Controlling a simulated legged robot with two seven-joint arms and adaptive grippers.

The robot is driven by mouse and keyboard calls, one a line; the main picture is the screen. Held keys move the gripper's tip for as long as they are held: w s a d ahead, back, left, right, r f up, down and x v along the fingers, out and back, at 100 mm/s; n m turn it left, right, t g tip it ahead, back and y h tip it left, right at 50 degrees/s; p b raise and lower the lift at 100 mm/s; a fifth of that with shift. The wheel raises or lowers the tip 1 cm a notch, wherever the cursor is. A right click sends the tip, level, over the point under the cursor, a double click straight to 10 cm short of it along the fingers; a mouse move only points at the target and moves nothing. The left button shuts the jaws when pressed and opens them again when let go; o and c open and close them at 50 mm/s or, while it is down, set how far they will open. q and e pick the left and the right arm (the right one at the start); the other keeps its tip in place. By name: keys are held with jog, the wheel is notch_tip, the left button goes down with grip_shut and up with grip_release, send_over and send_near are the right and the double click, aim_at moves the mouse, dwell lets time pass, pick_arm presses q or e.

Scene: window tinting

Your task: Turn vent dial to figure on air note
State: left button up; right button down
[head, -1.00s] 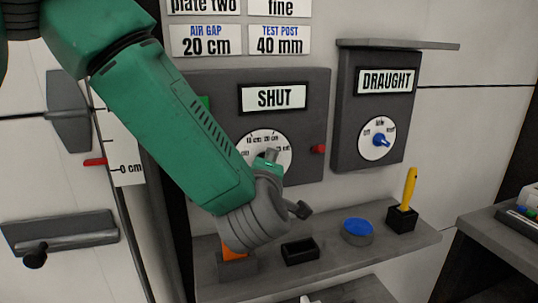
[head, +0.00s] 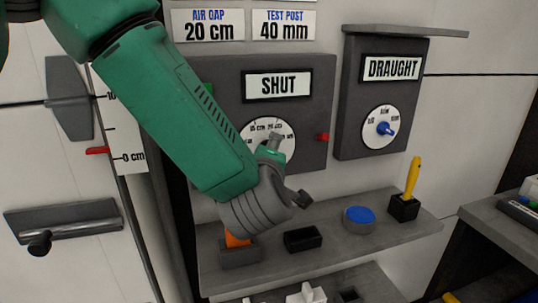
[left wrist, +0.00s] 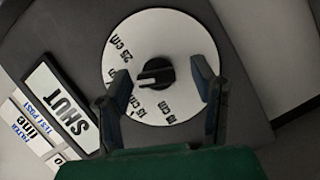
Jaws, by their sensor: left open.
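The vent dial (head: 268,132) is a white disc on the dark panel marked SHUT, partly hidden by my left arm in the head view. The left wrist view shows its face (left wrist: 178,28) with cm figures and a black knob (left wrist: 155,73). The knob's pale mark points roughly left; its exact figure is unclear. The air gap note (head: 208,26) reads 20 cm. My left gripper (left wrist: 162,75) is open, its fingers on either side of the knob and apart from it. In the head view my left gripper (head: 274,146) is at the dial.
The SHUT sign (head: 278,85) is above the dial and a red button (head: 322,137) is right of it. The draught dial (head: 383,128) is farther right. Below, a shelf (head: 330,243) bears an orange item, a black tray (head: 303,238), a blue-topped puck (head: 359,220) and a yellow-handled tool (head: 413,178).

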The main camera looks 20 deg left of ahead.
pick_arm(q)
jog(key=v, duration=1.1)
jog(key=shift+s+d, duration=0.2)
jog(key=shift+s, duration=0.15)
jog(key=shift+f, duration=0.15)
